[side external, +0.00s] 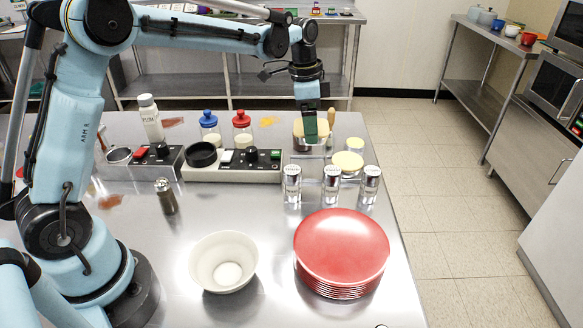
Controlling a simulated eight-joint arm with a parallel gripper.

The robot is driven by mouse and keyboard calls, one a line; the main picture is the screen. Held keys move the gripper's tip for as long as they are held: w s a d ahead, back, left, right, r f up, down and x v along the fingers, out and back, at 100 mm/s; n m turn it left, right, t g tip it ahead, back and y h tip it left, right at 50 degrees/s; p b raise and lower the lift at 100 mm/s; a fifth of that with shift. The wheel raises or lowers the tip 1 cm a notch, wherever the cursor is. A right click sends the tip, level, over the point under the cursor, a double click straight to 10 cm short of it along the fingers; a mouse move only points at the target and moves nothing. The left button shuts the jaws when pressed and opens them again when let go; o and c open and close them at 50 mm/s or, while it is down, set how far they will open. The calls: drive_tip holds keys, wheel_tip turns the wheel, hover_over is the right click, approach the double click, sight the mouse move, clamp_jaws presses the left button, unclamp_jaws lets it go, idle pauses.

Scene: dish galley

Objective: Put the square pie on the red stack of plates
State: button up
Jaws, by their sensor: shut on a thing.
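My gripper (310,137) points down at the back right of the steel table. It is shut on a tan pie (298,129), which looks like the square pie. The green fingers hide its middle, so its outline is only partly seen. The pie is at the clear display stand (312,156); I cannot tell whether it still touches it. The red stack of plates (341,248) stands at the front right of the table, nearer the camera than the gripper. Its top plate is bare.
Three clear shakers with silver lids (331,184) stand between the gripper and the plates. A cream bowl (223,262) is left of the plates. A burner unit (232,172) and jars with blue and red lids (242,128) stand left of the gripper.

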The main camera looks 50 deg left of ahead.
drive_tip(key=s+d+r+m, duration=0.15)
drive_tip(key=s+d, duration=0.25)
drive_tip(key=d, duration=0.4)
drive_tip(key=s+d+r+m, duration=0.1)
drive_tip(key=s+d+r, duration=0.25)
drive_tip(key=d, duration=0.45)
drive_tip(key=s+d+r+m, duration=0.1)
drive_tip(key=s+d, duration=0.4)
drive_tip(key=s, duration=0.3)
drive_tip(key=s+d+m, duration=0.1)
drive_tip(key=s+d, duration=0.5)
drive_tip(key=s, duration=0.3)
hover_over(344, 243)
drive_tip(key=f, duration=0.7)
drive_tip(key=shift+s+a, duration=0.1)
drive_tip(key=shift+a, duration=0.2)
drive_tip(key=shift+f, duration=1.95)
drive_tip(key=shift+f, duration=0.1)
drive_tip(key=o, duration=1)
drive_tip(key=shift+c, duration=0.2)
